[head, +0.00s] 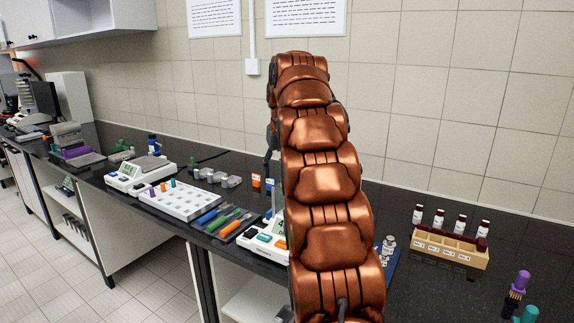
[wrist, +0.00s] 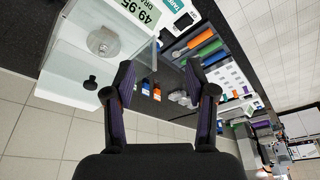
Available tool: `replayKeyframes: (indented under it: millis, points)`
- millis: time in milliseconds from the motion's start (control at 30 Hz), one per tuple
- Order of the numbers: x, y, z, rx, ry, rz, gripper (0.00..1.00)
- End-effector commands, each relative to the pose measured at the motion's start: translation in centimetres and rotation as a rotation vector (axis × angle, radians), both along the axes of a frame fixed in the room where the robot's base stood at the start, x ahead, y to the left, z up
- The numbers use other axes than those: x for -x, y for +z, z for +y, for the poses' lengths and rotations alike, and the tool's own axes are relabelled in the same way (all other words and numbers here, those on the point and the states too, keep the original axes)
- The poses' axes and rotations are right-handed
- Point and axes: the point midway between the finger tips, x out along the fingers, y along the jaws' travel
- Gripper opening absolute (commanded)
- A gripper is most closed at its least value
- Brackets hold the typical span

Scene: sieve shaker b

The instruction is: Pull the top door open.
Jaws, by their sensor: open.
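The balance (wrist: 140,12) shows at the upper left of the wrist view, with a numeric display and a clear glass draft shield (wrist: 62,60). A round pan (wrist: 103,42) shows inside the glass. One dark knob (wrist: 91,83) sits on the shield's lower edge in the picture, and another (wrist: 160,33) is farther right. I cannot tell which knob belongs to the top door. My gripper (wrist: 158,74) is open and empty, its left finger just right of the shield. In the head view my arm hides most of the balance (head: 262,243).
A white tray of holes (head: 180,201) and colored tools (head: 225,220) lie left of the balance. Orange and blue items (wrist: 150,88) show between my fingers. A vial rack (head: 450,250) stands to the right. The tiled wall (head: 410,100) is behind the counter.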

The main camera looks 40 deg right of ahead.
Motion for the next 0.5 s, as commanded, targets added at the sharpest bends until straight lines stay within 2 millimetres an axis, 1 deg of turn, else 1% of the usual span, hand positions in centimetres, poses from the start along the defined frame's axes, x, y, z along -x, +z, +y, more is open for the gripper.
replayKeyframes:
  millis: [33, 100, 200, 333, 500]
  points:
    - [0.1, -0.2, 0.7, -0.006, 0.006, 0.006, 0.56]
    - [0.3, -0.3, 1.4, -0.011, 0.015, 0.009, 0.56]
    - [0.5, -0.4, 2.1, -0.014, 0.023, 0.012, 0.56]
    - [0.7, -0.5, 2.6, -0.018, 0.030, 0.016, 0.56]
    - [0.8, -0.6, 2.8, -0.020, 0.032, 0.018, 0.56]
